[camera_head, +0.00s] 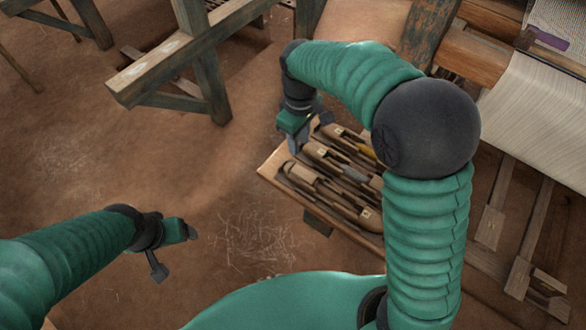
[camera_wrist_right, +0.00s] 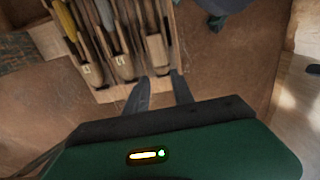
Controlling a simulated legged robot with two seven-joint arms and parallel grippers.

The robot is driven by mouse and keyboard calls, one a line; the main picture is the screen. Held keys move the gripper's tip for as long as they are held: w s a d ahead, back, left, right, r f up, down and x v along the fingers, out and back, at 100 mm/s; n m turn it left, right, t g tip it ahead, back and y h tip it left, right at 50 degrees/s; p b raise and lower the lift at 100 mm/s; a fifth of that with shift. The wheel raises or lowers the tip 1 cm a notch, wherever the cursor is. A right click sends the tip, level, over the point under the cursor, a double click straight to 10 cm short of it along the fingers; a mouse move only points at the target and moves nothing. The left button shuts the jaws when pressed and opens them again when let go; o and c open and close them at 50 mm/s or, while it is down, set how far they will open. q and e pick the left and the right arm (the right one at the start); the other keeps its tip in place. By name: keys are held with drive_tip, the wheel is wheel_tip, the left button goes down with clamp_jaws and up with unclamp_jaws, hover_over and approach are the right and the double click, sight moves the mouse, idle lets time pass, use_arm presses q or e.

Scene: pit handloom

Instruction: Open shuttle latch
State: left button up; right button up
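Several wooden shuttles lie side by side in a shallow wooden tray (camera_head: 271,167); the tray's edge also shows in the wrist view (camera_wrist_right: 108,95). One shuttle (camera_head: 303,173) is nearest me; others hold yellow (camera_head: 366,151) and grey bobbins. My right gripper (camera_head: 297,139) is at the tray's left end, above the shuttle ends. In the wrist view its two fingers (camera_wrist_right: 160,78) are apart, near one shuttle's end (camera_wrist_right: 155,66); I cannot tell if they touch it. I cannot make out a latch. My left gripper (camera_head: 176,252) is open and empty, away over the floor.
A wooden frame (camera_head: 165,66) stands at the back left. The loom with white cloth (camera_head: 540,110) is at the right, with wooden treadles (camera_head: 520,275) below. My right arm covers part of the tray. The earthen floor between my left gripper and the tray is clear, with straw.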

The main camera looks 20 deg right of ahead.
sight(299, 170)
drive_tip(key=f, duration=0.4)
drive_tip(key=f+b, duration=0.1)
drive_tip(key=f, duration=0.3)
drive_tip(key=f+b, duration=0.1)
drive_tip(key=f, duration=0.3)
drive_tip(key=shift+d+f, duration=0.25)
drive_tip(key=shift+f, duration=0.05)
drive_tip(key=shift+a+f, duration=0.1)
drive_tip(key=shift+f, duration=0.35)
drive_tip(key=shift+c, duration=0.3)
clamp_jaws()
